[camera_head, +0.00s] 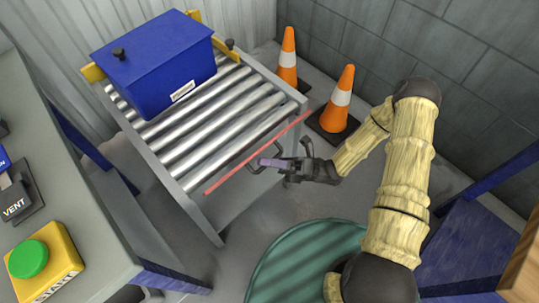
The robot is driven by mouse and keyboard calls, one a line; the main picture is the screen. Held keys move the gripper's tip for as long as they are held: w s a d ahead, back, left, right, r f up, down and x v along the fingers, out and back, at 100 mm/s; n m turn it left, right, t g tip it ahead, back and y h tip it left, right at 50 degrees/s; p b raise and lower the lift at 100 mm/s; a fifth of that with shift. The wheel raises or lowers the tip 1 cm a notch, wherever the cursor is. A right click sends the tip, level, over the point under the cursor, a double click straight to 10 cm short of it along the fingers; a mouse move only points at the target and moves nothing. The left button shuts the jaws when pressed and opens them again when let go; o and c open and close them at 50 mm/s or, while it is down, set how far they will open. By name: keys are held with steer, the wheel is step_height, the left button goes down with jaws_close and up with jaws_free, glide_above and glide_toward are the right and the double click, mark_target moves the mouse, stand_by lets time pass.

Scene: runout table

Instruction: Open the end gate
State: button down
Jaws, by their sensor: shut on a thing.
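The end gate (226,178) shows as a thin red strip along the near right end of the roller table (187,186). It runs slantwise across the ends of the rollers. A dark bar handle (252,166) stands out from the gate near its middle. My gripper (267,163) comes to it from the right and is shut on the handle. The fingers partly hide the handle and the exact grip. The gate appears to stand across the table end.
A blue lidded box (155,62) sits at the far end of the rollers between yellow brackets. Two orange cones (342,100) (288,58) stand behind, near the grey wall. A console with a green button (28,259) is at the lower left.

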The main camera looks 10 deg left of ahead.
step_height(320, 180, down, 8)
steer(key=n+g+h+b, duration=0.1)
steer(key=n+g+b, duration=0.4)
steer(key=n+g, duration=0.5)
steer(key=shift+s+d+n, duration=0.2)
steer(key=shift+d+n, duration=0.1)
steer(key=shift+n, duration=1.1)
steer(key=shift+w, duration=0.1)
steer(key=c, duration=1.5)
jaws_free()
steer(key=shift+f, duration=0.1)
steer(key=b+v, duration=0.2)
steer(key=v, duration=1.5)
steer(key=shift+f, duration=0.2)
